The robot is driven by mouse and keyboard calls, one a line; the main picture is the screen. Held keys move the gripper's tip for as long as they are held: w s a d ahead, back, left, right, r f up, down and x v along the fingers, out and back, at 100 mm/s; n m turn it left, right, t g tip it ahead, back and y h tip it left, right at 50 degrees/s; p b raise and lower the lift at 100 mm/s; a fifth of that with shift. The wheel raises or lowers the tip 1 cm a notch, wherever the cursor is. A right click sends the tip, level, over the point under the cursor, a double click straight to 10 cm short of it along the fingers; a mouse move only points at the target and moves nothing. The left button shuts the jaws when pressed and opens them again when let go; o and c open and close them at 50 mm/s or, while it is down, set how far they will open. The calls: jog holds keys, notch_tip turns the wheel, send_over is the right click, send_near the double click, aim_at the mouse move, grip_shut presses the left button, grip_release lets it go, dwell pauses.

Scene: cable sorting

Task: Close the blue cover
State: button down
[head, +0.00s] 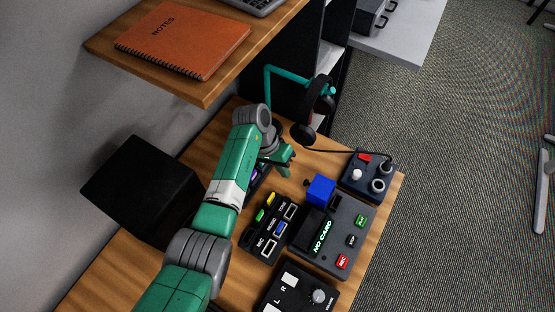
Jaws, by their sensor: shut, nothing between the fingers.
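The blue cover (321,190) is a small bright blue block shape at the far left corner of a dark device (348,232). The device has a lit "NO CARD" display. The cover seems to stand up above the device's top face; its hinge is too small to make out. My gripper (285,168) is left of the cover and farther back, apart from it. It is shut and empty, partly hidden by my own green arm.
A dark panel with coloured switches (268,228) lies left of the device. A knob box (300,296) is in front, and a small control box (368,176) is behind right. Headphones (316,108) hang on a teal stand at the back. A raised shelf holds an orange notebook (180,40).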

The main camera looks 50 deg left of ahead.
aim_at(317, 190)
jog(key=shift+w+d+r, duration=0.1)
jog(key=shift+w+d, duration=0.2)
jog(key=shift+d, duration=0.35)
jog(key=shift+w+d+f, duration=0.1)
jog(key=shift+w+d, duration=0.25)
jog(key=shift+d, duration=0.25)
jog(key=shift+w+d+r, duration=0.1)
jog(key=shift+w+d, duration=0.2)
jog(key=shift+d, duration=0.35)
jog(key=shift+p, duration=0.35)
jog(key=shift+d+r+y+p, duration=0.2)
jog(key=shift+r+y+p, duration=0.25)
jog(key=shift+p, duration=0.5)
